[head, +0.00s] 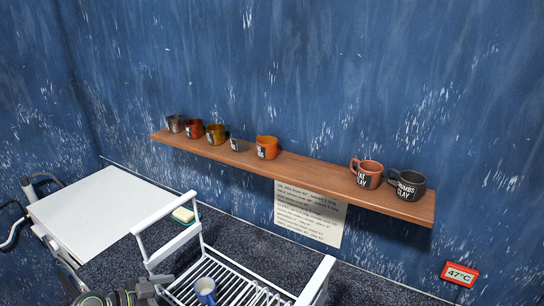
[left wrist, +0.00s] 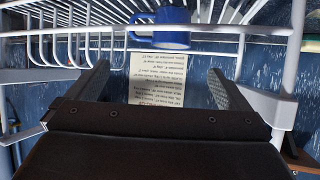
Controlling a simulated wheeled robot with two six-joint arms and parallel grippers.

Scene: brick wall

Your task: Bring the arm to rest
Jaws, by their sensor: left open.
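My left arm shows at the bottom left of the head view, and its gripper is partly cut off by the frame edge. In the left wrist view my left gripper (left wrist: 159,72) has its two dark fingers spread wide, with nothing between them. A blue mug (head: 205,288) stands in the white dish rack (head: 150,217), close to the right of my left gripper. In the left wrist view, the blue mug (left wrist: 165,36) and rack wires appear beyond the fingertips, apart from them. My right gripper is not in view.
A wooden shelf (head: 310,172) on the blue wall holds several mugs. A note (head: 308,212) hangs below it. A white board-like surface (head: 100,215) lies left, and a sponge (head: 184,215) sits behind the rack.

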